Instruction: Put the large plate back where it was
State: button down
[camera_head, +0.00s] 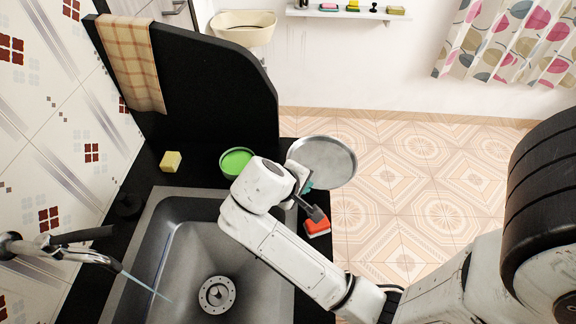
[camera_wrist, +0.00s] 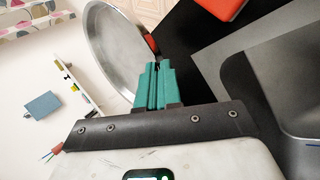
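The large plate is a round, grey metal disc (camera_head: 325,160) that hangs beyond the counter's right edge, with the floor behind it. It also shows in the wrist view (camera_wrist: 112,52), upper left, seen at a slant. My gripper (camera_head: 306,184) is at the plate's lower-left rim in the head view. In the wrist view its teal fingers (camera_wrist: 154,72) are close together with the rim between their tips, so it looks shut on the plate. The wrist hides part of the contact in the head view. A small red and dark piece shows at the rim beside the fingertips.
A green bowl (camera_head: 236,162) stands left of my wrist, with a yellow sponge (camera_head: 171,161) farther left. A red-orange object (camera_head: 317,227) lies at the counter's right edge. The sink (camera_head: 180,255) is below my arm. A black partition (camera_head: 215,90) rises behind the bowl.

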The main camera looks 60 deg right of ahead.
jog(key=w+d, duration=0.1)
jog(key=w+d+f, duration=0.1)
jog(key=w, duration=0.1)
jog(key=w+d+f, duration=0.1)
jog(key=w, duration=0.1)
jog(key=shift+d+f+p, duration=0.2)
jog(key=shift+d+p, duration=0.1)
jog(key=shift+p, duration=0.05)
jog(key=w+d+f, duration=0.1)
jog(key=f, duration=0.1)
jog(key=w+d+f, duration=0.1)
jog(key=w, duration=0.1)
jog(key=w+d+f, duration=0.1)
jog(key=f, duration=0.1)
jog(key=shift+w+f, duration=0.15)
jog(key=shift+f, duration=0.2)
jog(key=shift+w+d+f, duration=0.1)
jog(key=shift+w+f, duration=0.15)
jog(key=shift+f, duration=0.15)
jog(key=shift+f+p, duration=0.5)
jog(key=shift+f, duration=1.05)
jog(key=c, duration=1.8)
grip_release()
jog(key=shift+f, duration=0.2)
jog(key=shift+o, duration=1)
